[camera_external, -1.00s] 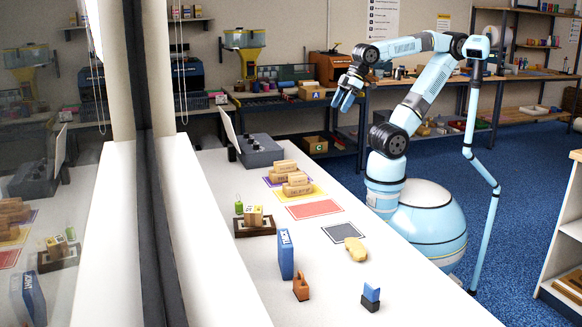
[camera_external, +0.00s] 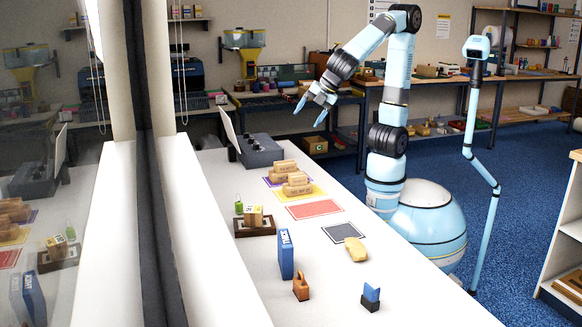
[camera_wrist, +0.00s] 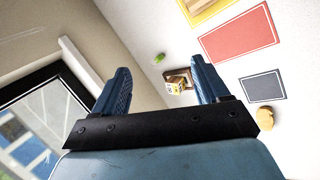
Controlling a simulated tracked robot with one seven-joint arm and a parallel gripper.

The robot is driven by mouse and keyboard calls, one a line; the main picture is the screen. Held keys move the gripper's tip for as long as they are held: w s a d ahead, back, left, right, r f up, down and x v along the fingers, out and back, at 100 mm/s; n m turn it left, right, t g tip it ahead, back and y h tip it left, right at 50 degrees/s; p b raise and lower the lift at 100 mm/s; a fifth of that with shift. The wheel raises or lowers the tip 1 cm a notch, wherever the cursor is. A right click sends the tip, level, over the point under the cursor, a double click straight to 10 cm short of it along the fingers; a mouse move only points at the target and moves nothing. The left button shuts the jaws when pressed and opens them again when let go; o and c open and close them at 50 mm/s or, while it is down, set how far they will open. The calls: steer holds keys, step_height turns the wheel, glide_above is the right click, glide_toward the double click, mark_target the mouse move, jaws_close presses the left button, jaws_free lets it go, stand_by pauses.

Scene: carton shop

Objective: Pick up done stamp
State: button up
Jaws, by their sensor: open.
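My gripper (camera_external: 309,115) is open and empty, held high beyond the white table, with its fingers pointing down and left. In the wrist view its two blue fingers (camera_wrist: 161,68) are spread apart with nothing gripped. Two stamp-like pieces stand near the front of the table: an orange-brown one (camera_external: 300,287) and a blue one with a dark base (camera_external: 370,298). Wooden blocks sit on a yellow mat (camera_external: 317,191) and a purple mat (camera_external: 268,182). I cannot read which piece is the done stamp. My gripper is far from all of them.
A blue box (camera_external: 286,255) stands upright on the table. A labelled wooden block (camera_external: 253,215) sits on a dark tray (camera_external: 243,231) beside a green item (camera_external: 239,208). A red mat (camera_external: 315,209), a grey mat (camera_external: 352,231) and a tan lump (camera_external: 356,249) lie right. A grey device (camera_external: 262,152) stands behind.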

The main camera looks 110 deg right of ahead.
steer(key=w+a+f+n+t, duration=0.25)
steer(key=w+a+n, duration=0.4)
steer(key=a, duration=0.55)
steer(key=n+t+y, duration=0.6)
steer(key=n, duration=1.3)
glide_toward(368, 291)
steer(key=shift+g, duration=0.35)
steer(key=x, duration=1)
steer(key=shift+w+r, duration=0.15)
steer(key=shift+w, duration=0.2)
steer(key=c, duration=1.1)
